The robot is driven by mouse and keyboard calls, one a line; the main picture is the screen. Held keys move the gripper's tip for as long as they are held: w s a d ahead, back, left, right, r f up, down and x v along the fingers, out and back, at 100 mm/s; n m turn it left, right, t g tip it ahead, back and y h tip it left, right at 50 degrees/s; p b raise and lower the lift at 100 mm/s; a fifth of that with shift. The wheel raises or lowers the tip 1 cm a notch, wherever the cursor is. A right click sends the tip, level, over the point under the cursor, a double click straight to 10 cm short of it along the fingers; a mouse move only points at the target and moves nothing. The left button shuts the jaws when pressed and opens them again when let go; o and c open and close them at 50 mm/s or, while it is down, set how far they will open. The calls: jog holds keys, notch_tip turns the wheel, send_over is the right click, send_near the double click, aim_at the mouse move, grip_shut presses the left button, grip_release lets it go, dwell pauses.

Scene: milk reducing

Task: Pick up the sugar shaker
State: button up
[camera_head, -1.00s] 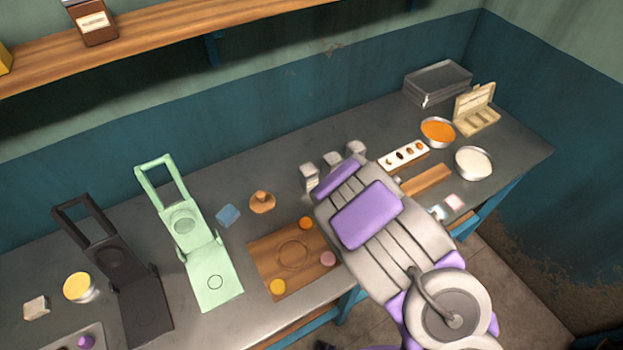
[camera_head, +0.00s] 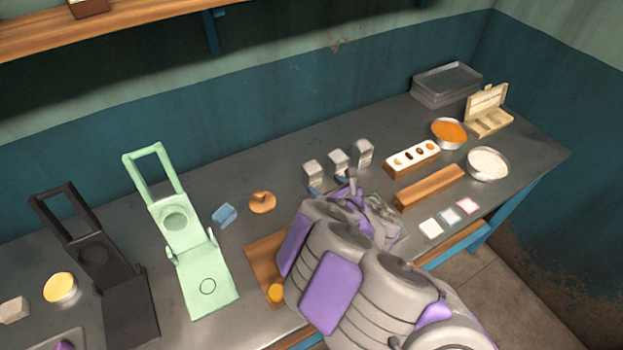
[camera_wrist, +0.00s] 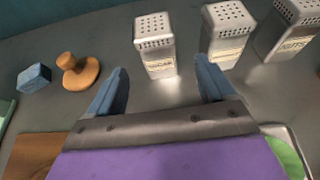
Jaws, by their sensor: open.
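Three metal shakers with perforated tops stand upright in a row. The left one (camera_wrist: 155,46) has a small, blurred label that seems to read sugar; it also shows in the head view (camera_head: 313,174). My gripper (camera_wrist: 160,76) is open and empty, with its two blue fingers pointing toward this left shaker. The shaker stands in line with the gap between the fingers, just beyond the tips, and I see no contact. The middle shaker (camera_wrist: 228,36) is close beyond the right fingertip. The right shaker (camera_wrist: 288,30) has a label like nuts.
A wooden stamp (camera_wrist: 78,72) and a blue block (camera_wrist: 34,78) lie left of the gripper. A wooden board (camera_head: 262,252) is partly hidden by my arm. Right of the shakers are a white-topped sample rack (camera_head: 411,160) and a wooden bar (camera_head: 430,188). The wall is behind.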

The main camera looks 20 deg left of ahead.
aim_at(316, 181)
jog(key=shift+b+x, duration=0.3)
jog(key=shift+x, duration=2)
jog(key=b+x, duration=0.1)
jog(key=x, duration=0.3)
jog(key=shift+a+f, duration=0.15)
jog(key=shift+f, duration=0.1)
jog(key=shift+w+a, duration=0.2)
jog(key=shift+a, duration=0.05)
jog(key=shift+c, duration=0.3)
jog(key=c, duration=1.1)
jog(key=shift+a+r, duration=0.1)
